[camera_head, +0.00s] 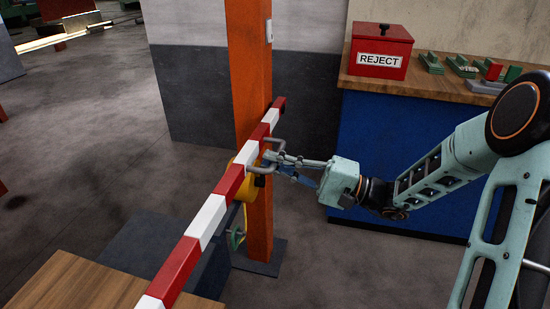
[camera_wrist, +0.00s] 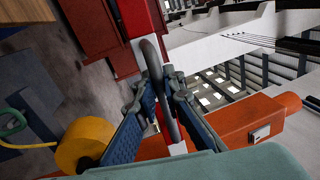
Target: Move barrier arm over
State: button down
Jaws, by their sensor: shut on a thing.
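The barrier arm (camera_head: 208,220) is a red and white striped bar. In the head view it runs from the lower left up to the orange post (camera_head: 249,75), sloping across the middle of the picture. A grey bent handle (camera_head: 273,141) sticks out from its right side near the post. My gripper (camera_head: 276,161) is at this handle, coming from the right, and is shut on it. In the wrist view the handle (camera_wrist: 152,62) passes between the blue-padded fingers of my gripper (camera_wrist: 165,95). A yellow round hub (camera_head: 245,178) sits behind the bar, partly hidden.
A blue cabinet with a wooden top (camera_head: 450,82) stands at the right, bearing a red REJECT box (camera_head: 381,50) and several small green and red parts. A wooden surface (camera_head: 75,285) lies at the lower left. Open grey floor (camera_head: 75,150) spreads at the left.

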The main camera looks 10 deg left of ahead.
jog(key=shift+f+n+b, duration=0.5)
jog(key=shift+f, duration=0.55)
jog(key=shift+f, duration=0.1)
jog(key=c, duration=2)
grip_release()
jog(key=shift+d, duration=0.3)
jog(key=v, duration=1.1)
jog(key=shift+d, duration=0.3)
jog(key=shift+a, duration=0.1)
